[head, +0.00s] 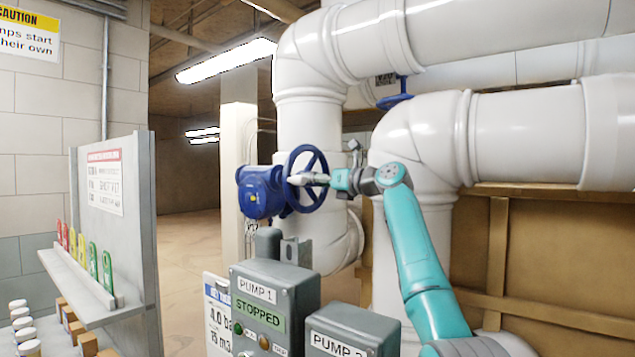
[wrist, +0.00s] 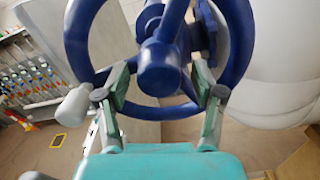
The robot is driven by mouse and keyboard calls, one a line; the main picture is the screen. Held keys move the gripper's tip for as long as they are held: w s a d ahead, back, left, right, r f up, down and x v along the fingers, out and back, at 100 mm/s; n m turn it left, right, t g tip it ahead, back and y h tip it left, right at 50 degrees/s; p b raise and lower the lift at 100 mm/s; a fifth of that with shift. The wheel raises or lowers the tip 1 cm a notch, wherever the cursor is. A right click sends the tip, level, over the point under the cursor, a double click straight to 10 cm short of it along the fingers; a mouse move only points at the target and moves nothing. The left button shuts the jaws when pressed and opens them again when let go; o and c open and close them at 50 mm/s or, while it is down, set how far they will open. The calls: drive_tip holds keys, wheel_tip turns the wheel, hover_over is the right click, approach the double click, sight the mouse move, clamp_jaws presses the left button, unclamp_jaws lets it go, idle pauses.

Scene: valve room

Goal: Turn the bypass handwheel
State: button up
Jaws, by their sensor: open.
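The blue handwheel (head: 304,180) is mounted on a blue valve body (head: 259,192) in front of a thick white pipe. My gripper (head: 297,180) is at the wheel's face, level with its middle. In the wrist view the wheel's rim (wrist: 236,52) fills the upper part, with its hub (wrist: 160,68) in the centre. My gripper (wrist: 161,84) is open there, one finger on each side of the hub. I cannot tell whether the fingers touch the hub or the spokes.
Grey control boxes marked PUMP 1 (head: 273,310) and PUMP 2 (head: 352,336) stand below the wheel. A grey board with a shelf (head: 85,285) of coloured tags stands at left. Open floor lies behind.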

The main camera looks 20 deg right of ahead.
drive_tip(key=shift+s, duration=0.1)
drive_tip(key=v, duration=1.2)
